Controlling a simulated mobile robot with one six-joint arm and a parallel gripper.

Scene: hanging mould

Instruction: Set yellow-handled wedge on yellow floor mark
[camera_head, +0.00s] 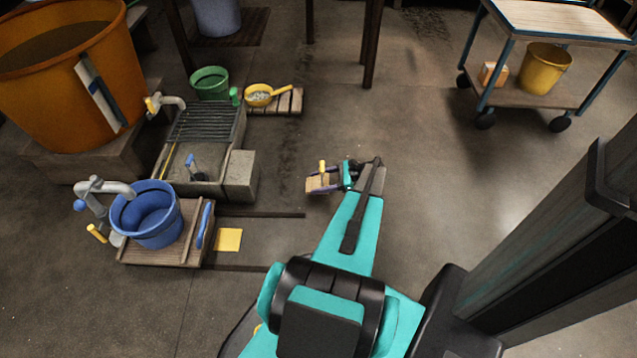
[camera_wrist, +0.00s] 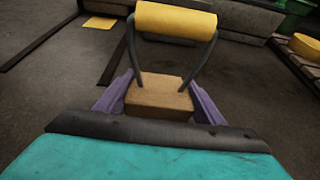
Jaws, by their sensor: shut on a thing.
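The yellow-handled wedge (camera_head: 318,182) is a wooden block with a yellow grip on dark metal arms. It also shows close up in the wrist view (camera_wrist: 160,97), with its yellow handle (camera_wrist: 175,20) at the top. My gripper (camera_head: 325,181) has purple fingers on both sides of the wooden block and is shut on it. The gap between wedge and floor is hard to judge. The yellow floor mark (camera_head: 228,240) is a flat square beside the wooden platform, left of and nearer than my gripper. It also shows at the upper left of the wrist view (camera_wrist: 99,22).
A blue bucket (camera_head: 150,216) stands on a wooden platform (camera_head: 190,240) just left of the mark. A stone trough with a grate (camera_head: 204,130) lies behind. Dark floor strips (camera_head: 265,214) run near the mark. A trolley (camera_head: 545,95) stands at the back right. Open floor lies right of my gripper.

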